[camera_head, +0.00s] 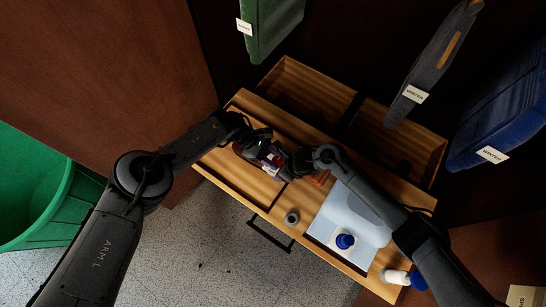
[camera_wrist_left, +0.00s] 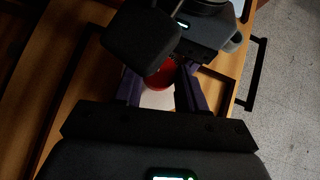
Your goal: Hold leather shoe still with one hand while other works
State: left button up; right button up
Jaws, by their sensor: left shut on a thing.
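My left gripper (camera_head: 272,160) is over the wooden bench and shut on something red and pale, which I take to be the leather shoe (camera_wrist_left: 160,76). In the left wrist view it shows between the two dark purple fingers (camera_wrist_left: 163,92); most of its shape is hidden by the grippers. My right gripper (camera_head: 303,160) comes in from the right, close beside the left one. Its dark body (camera_wrist_left: 142,38) hangs over the red part in the left wrist view. I cannot see whether its jaws are open or whether it touches the shoe.
Open compartments (camera_head: 310,85) are behind.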

pick_arm(q)
jog(key=shift+w+a+f+m+g+y, duration=0.15)
jog(key=shift+w+f+m+g+y, duration=0.15)
jog(key=shift+f+m+g, duration=0.25)
jog(key=shift+s+d+r+m+g, duration=0.2)
jog(key=shift+s+r+m+g, duration=0.05)
jog(key=shift+r+m, duration=0.35)
jog(key=shift+r, duration=0.1)
jog(key=o, duration=1.1)
jog(key=shift+w+a+f, duration=0.1)
jog(key=shift+f, duration=0.15)
jog(key=shift+w+a+f+n, duration=0.1)
jog(key=shift+f+n, duration=0.05)
jog(key=shift+n, duration=0.4)
jog(key=shift+n+t, duration=0.3)
jog(key=shift+t, duration=0.1)
